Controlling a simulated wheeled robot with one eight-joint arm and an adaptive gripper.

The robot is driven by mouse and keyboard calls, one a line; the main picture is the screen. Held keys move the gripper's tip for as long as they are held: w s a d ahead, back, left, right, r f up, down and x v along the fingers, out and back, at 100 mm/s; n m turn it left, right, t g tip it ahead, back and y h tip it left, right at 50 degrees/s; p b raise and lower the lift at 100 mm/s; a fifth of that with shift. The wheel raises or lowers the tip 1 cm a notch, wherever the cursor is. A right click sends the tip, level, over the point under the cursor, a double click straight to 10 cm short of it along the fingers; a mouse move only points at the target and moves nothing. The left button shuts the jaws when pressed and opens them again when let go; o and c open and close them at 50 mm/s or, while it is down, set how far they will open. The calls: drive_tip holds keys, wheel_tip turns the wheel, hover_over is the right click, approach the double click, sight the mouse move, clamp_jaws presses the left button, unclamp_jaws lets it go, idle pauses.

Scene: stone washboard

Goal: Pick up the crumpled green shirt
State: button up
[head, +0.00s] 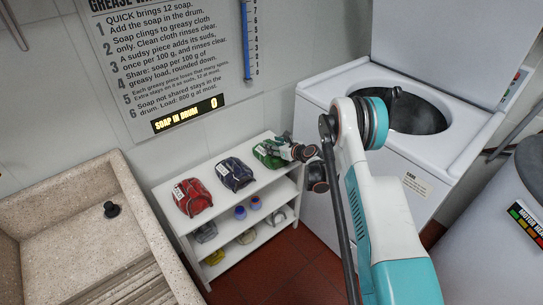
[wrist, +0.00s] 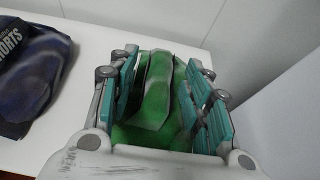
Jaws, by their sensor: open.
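The crumpled green shirt (head: 268,153) lies on the top shelf of the white rack, at its right end. In the head view my gripper (head: 285,151) is over it and hides part of it. In the wrist view the green shirt (wrist: 155,100) lies between the two teal-padded fingers of my gripper (wrist: 160,90), with a grey-white patch on its top. The fingers are open on either side of the shirt. I cannot tell whether they touch it.
A blue crumpled garment (head: 235,174) and a red one (head: 192,197) lie left on the white rack (head: 215,213). Smaller items sit on the lower shelves. A stone sink (head: 95,235) stands at left, an open washer (head: 345,85) at right. A wall and signboard are behind.

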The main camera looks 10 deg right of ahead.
drive_tip(key=shift+w+a, duration=0.1)
drive_tip(key=shift+w, duration=0.2)
clamp_jaws()
drive_tip(key=shift+r, duration=0.1)
